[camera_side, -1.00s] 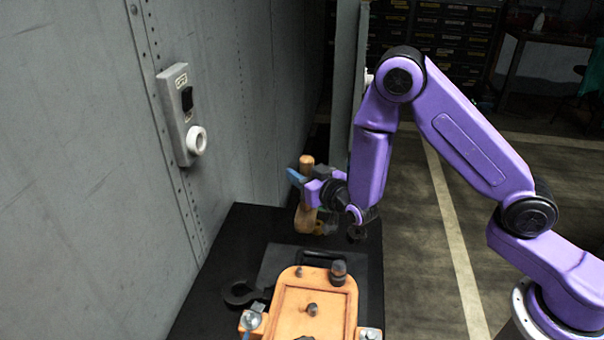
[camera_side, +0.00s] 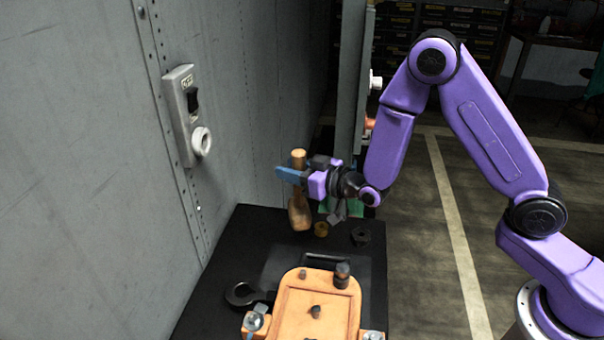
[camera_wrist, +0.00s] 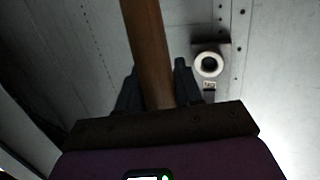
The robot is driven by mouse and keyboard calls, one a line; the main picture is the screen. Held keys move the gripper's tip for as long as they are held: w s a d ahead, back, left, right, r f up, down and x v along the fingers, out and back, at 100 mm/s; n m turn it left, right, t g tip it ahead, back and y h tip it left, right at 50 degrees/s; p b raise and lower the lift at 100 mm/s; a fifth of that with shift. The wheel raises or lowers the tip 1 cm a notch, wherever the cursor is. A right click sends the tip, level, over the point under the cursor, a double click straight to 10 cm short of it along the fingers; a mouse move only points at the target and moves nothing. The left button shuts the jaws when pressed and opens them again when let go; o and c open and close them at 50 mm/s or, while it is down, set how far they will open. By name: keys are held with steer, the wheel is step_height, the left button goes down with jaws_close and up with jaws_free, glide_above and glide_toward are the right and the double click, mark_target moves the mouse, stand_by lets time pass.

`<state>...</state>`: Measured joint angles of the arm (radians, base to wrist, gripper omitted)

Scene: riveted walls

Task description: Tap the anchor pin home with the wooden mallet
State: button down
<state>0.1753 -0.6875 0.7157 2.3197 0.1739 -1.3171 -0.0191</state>
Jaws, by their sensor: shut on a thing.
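My gripper (camera_side: 290,176) is shut on the wooden mallet (camera_side: 299,216), holding it roughly upright above the far part of the black bench. Its brown shaft (camera_wrist: 148,50) passes between the dark fingers in the wrist view (camera_wrist: 155,85). The mallet's wider wooden end hangs below the fingers. An orange fixture (camera_side: 290,320) stands at the near end of the bench, apart from the mallet. A dark upright peg (camera_side: 342,276) stands at its far right corner, with smaller studs on its top. I cannot tell for certain which one is the anchor pin.
A grey riveted wall rises on the left with a switch box and white round knob (camera_side: 201,142). A black hook-like part (camera_side: 245,295), a brass nut (camera_side: 321,229) and a dark nut (camera_side: 361,236) lie on the black bench (camera_side: 225,262). Open floor lies right.

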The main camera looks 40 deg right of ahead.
steer(key=s+a+r+n+g+y, duration=0.3)
steer(key=s+r+n+g+y, duration=0.25)
steer(key=n+y, duration=0.2)
steer(key=s+d+n+g+y, duration=0.2)
steer(key=s+n+g, duration=0.4)
steer(key=s+g, duration=0.3)
steer(key=s+y, duration=0.1)
steer(key=s, duration=0.2)
steer(key=shift+s+d+r+g, duration=0.2)
steer(key=shift+d+r+g, duration=0.05)
steer(key=shift+r+g, duration=0.15)
steer(key=shift+n, duration=0.25)
steer(key=shift+f, duration=2.4)
steer(key=shift+f, duration=2.05)
steer(key=shift+r, duration=0.1)
